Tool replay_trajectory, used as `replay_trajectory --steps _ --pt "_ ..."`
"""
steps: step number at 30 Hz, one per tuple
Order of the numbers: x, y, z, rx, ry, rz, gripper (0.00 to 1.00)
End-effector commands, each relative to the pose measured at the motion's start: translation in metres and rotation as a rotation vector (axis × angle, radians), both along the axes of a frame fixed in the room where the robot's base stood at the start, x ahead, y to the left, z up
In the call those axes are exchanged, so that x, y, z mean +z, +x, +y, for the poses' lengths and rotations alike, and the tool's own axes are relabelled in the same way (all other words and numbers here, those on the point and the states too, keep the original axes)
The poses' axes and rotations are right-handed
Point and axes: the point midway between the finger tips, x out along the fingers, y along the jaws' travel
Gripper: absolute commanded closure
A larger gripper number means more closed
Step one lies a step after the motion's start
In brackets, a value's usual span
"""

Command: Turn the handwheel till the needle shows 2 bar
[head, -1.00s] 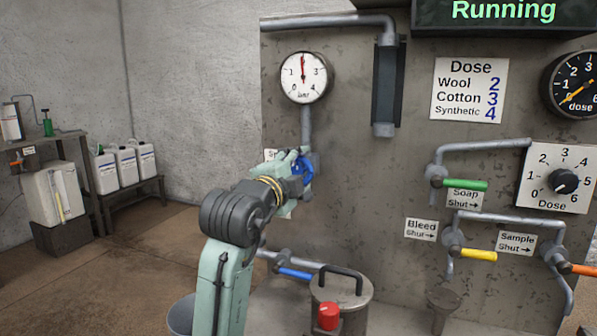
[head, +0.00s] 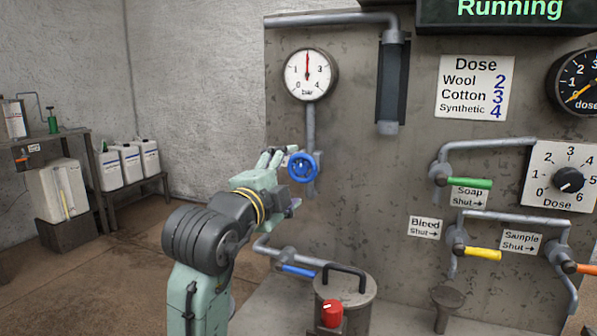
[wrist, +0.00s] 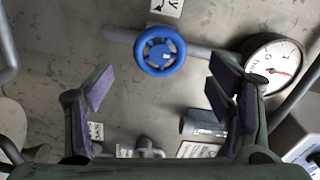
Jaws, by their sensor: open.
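The blue handwheel (head: 303,167) is on the pipe below the round white gauge (head: 310,75). The gauge's red needle (head: 307,64) points straight up, midway between the 1 and the 3, at the 2 bar place. My gripper (head: 281,180) is just left of the wheel in the head view, open and empty. In the wrist view the handwheel (wrist: 160,51) shows whole, ahead of the spread fingers of my gripper (wrist: 160,88), with neither finger touching it. The gauge (wrist: 272,66) is at the right there.
A blue-handled valve (head: 297,270) and a lidded pot (head: 345,295) with a red knob are low in front. Green (head: 469,183), yellow (head: 484,254) and orange levers are on pipes to the right. White canisters (head: 130,165) stand on a bench at left.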

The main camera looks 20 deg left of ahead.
Motion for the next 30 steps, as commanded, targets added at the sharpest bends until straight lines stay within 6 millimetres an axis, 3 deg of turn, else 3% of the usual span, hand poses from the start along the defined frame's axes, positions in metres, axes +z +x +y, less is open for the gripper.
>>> replay_trajectory --steps 3,7,22,30 --pt "0.0 -0.023 0.001 0.003 0.001 -0.003 0.25" --pt "0.0 -0.04 0.002 0.001 0.0 -0.001 0.25" --pt "0.0 -0.051 0.002 0.0 0.0 0.0 0.25" --pt "0.0 -0.087 0.004 0.003 0.0 -0.003 0.25"
